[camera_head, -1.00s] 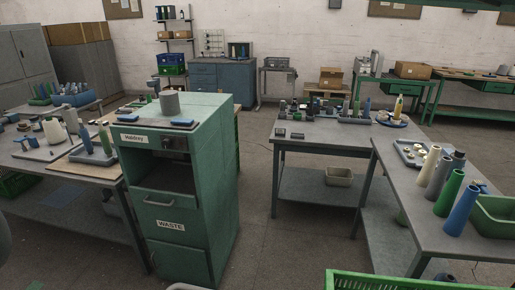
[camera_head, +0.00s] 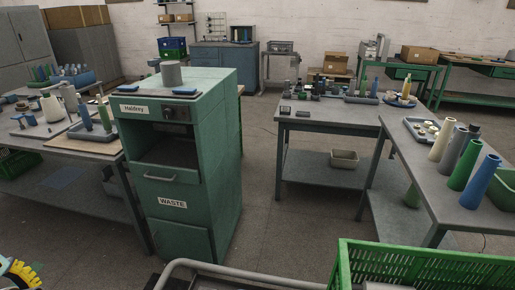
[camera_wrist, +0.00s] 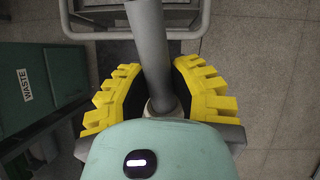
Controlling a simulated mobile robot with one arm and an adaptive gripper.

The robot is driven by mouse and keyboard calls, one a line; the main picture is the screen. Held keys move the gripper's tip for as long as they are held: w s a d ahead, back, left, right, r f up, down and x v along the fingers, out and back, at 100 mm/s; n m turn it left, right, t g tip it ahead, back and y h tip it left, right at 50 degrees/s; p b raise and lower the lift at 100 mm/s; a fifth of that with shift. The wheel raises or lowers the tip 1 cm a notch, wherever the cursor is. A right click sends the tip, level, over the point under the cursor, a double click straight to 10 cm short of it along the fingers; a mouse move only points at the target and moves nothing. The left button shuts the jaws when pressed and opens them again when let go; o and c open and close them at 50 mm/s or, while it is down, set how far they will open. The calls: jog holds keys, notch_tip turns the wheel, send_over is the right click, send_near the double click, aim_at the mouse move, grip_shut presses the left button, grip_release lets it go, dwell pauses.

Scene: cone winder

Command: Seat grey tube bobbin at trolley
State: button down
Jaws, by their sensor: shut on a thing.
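My gripper (camera_wrist: 160,92) has its two yellow toothed fingers closed around a grey tube bobbin (camera_wrist: 149,42). The tube stretches away from the palm towards the top of the wrist view. Its far end is cut off by the picture edge. In the head view only part of my gripper (camera_head: 20,274) shows, at the bottom left corner, and the tube cannot be made out there. A trolley with a grey tubular rail (camera_head: 235,270) is at the bottom of the head view. A grey tubular frame, apparently the trolley's (camera_wrist: 203,22), lies beyond the tube in the wrist view.
A green crate (camera_head: 425,268) stands at the bottom right, beside the trolley rail. The green waste cabinet (camera_head: 215,150) stands left of centre. A table with upright cones (camera_head: 440,190) is at right. Open floor (camera_head: 290,225) lies between cabinet and tables.

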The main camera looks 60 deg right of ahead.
jog(key=s+d+f+n+g+h+b, duration=0.1)
jog(key=s+d+f+n+h+b, duration=0.25)
jog(key=s+d+f, duration=0.45)
jog(key=s+d+f+n+g+h+b, duration=0.1)
jog(key=s+d+f+n+h+b, duration=0.1)
jog(key=s+d+f+h+b, duration=0.45)
jog(key=w+d+f+n+t+h+b, duration=0.1)
jog(key=d+f+h+b, duration=0.1)
jog(key=d+b, duration=0.3)
jog(key=w+d+f+n+t+h+b, duration=0.1)
jog(key=d+b, duration=0.4)
jog(key=d, duration=0.7)
jog(key=shift+w+f+n+t+h+b, duration=0.3)
jog(key=shift+w+f+n+h+b, duration=0.1)
jog(key=shift+w+f+n+h, duration=0.45)
jog(key=shift+s+r, duration=0.1)
jog(key=shift+s+p, duration=0.1)
jog(key=shift+p, duration=0.55)
jog(key=shift+f+b, duration=2.4)
jog(key=shift+f, duration=0.35)
dwell(0.4)
